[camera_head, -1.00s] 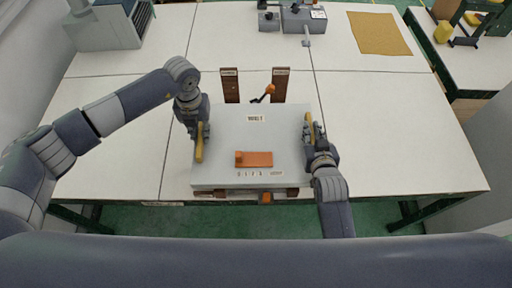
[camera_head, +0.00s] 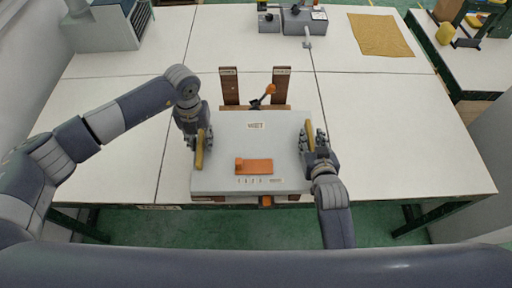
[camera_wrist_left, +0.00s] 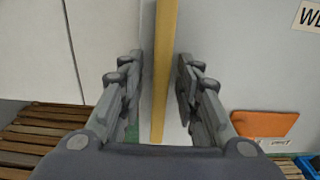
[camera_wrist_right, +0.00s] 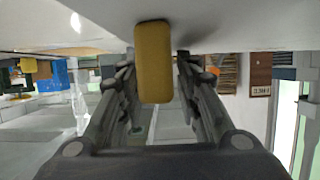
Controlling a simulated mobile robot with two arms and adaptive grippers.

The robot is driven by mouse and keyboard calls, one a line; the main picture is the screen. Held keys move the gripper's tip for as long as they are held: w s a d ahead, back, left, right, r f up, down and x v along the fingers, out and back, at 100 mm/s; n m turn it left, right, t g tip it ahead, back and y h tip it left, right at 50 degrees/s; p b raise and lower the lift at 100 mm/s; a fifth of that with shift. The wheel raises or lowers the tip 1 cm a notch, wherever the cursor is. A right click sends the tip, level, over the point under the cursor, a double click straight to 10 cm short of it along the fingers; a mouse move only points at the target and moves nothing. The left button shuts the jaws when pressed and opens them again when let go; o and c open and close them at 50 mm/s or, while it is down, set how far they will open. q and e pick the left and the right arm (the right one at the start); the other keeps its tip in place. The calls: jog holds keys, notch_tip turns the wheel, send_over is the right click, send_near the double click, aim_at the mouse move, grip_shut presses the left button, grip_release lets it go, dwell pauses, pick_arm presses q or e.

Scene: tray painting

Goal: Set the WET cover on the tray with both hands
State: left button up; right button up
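The WET cover (camera_head: 225,150) is a light grey plate with a "WET" label and an orange block (camera_head: 254,166) on top. It lies level at the table's front edge over brown wooden parts; the tray beneath is mostly hidden. A yellow handle stands at its left side (camera_head: 200,150) and another at its right (camera_head: 310,135). My left gripper (camera_head: 199,138) is around the left handle, fingers apart, with gaps beside the bar in the left wrist view (camera_wrist_left: 158,90). My right gripper (camera_head: 313,138) straddles the right handle, fingers apart; it also shows in the right wrist view (camera_wrist_right: 155,75).
Two brown wooden uprights (camera_head: 230,86) (camera_head: 280,86) and an orange-knobbed lever (camera_head: 268,92) stand just behind the cover. A grey machine (camera_head: 303,20) and a tan mat (camera_head: 380,34) lie at the back. The table right of the cover is clear.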

pick_arm(q)
notch_tip(320, 180, up, 12)
pick_arm(e)
jog(key=v, duration=1.2)
jog(key=shift+s, duration=0.1)
dwell(0.3)
dwell(0.5)
